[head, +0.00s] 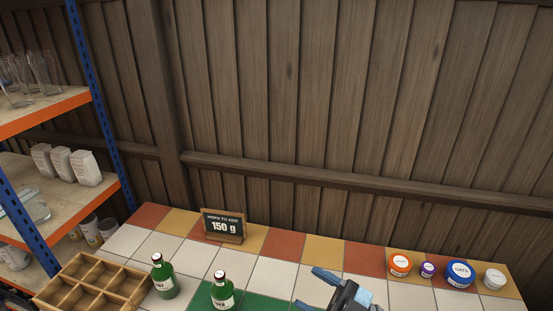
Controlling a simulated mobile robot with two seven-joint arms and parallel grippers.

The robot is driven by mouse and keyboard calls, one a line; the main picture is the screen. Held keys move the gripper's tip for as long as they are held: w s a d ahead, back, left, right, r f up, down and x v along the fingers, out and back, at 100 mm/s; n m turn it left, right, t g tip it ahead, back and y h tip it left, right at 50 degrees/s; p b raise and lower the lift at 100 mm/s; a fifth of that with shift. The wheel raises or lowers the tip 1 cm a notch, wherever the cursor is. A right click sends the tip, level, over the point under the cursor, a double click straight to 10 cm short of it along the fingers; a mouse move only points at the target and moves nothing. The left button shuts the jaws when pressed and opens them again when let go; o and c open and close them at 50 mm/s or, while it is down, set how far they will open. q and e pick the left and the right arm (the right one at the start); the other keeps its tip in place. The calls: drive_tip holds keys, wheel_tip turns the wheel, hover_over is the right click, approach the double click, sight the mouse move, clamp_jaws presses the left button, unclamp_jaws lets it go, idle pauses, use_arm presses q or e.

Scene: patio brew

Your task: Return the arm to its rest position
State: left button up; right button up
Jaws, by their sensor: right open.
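My right gripper (326,289) shows at the bottom edge, right of centre, over the tiled counter (275,276). Its blue-tipped fingers are apart and I see nothing held between them. The lower part of the gripper and its arm are cut off by the frame. My left gripper is not in the head view.
Two green bottles (163,277) (222,291) stand left of the gripper, by a wooden divided crate (128,286). A "150 g" sign (223,226) stands behind. Several lidded tubs (460,273) stand at right. A shelf rack (84,97) rises at left; a wooden wall (300,90) closes the back.

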drive_tip(key=s+d+f+m+h+p, duration=0.1)
drive_tip(key=s+d+f+m+h, duration=0.3)
drive_tip(key=f, duration=0.3)
drive_tip(key=s+d+f+m+t+h+p, duration=0.1)
drive_tip(key=s+d+f+m+h, duration=0.2)
drive_tip(key=f+m+h, duration=0.3)
drive_tip(key=s+d+f+m+h+p, duration=0.1)
drive_tip(key=s+d+f+m+h, duration=0.3)
drive_tip(key=f+h, duration=0.3)
wheel_tip(320, 180, down, 3)
drive_tip(key=shift+s+d+r+m+t+p, duration=0.15)
drive_tip(key=shift+s+d+m+t+p, duration=0.2)
drive_tip(key=shift+d+m, duration=0.45)
drive_tip(key=shift+d, duration=0.1)
